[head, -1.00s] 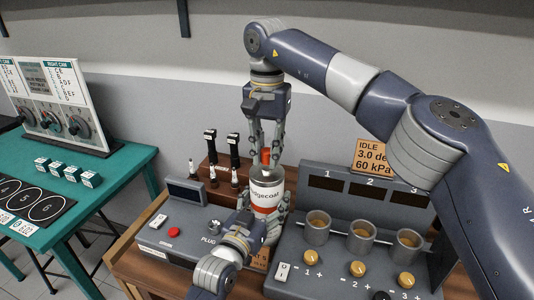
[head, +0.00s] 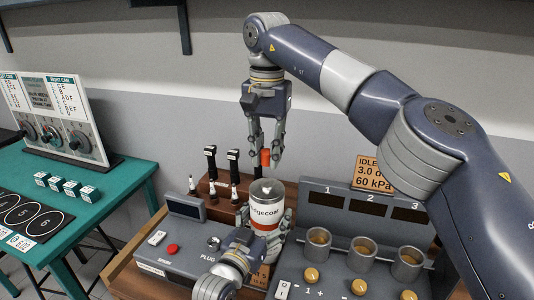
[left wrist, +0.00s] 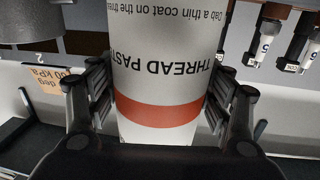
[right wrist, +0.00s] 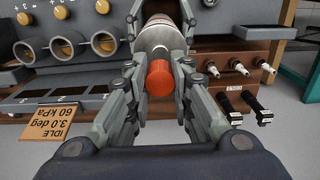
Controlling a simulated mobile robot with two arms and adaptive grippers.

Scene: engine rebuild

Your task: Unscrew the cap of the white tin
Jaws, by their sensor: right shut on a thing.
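The white tin (head: 267,217), with a red band and a grey top, stands upright in the head view. My left gripper (head: 266,238) is closed around its lower body. The left wrist view shows the tin's label (left wrist: 165,65) between the two fingers. The red cap (head: 265,158) is between the fingertips of my right gripper (head: 265,160), above the tin's top with a gap between them. The right wrist view shows the red cap (right wrist: 160,78) held in line over the tin (right wrist: 160,35).
A grey panel with several cups (head: 362,240) and orange knobs stands right of the tin. A grey box with a red button (head: 172,249) is on the left. Behind it, a wooden rack (head: 222,190) holds spark plugs and black-handled items. A teal table (head: 120,185) is far left.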

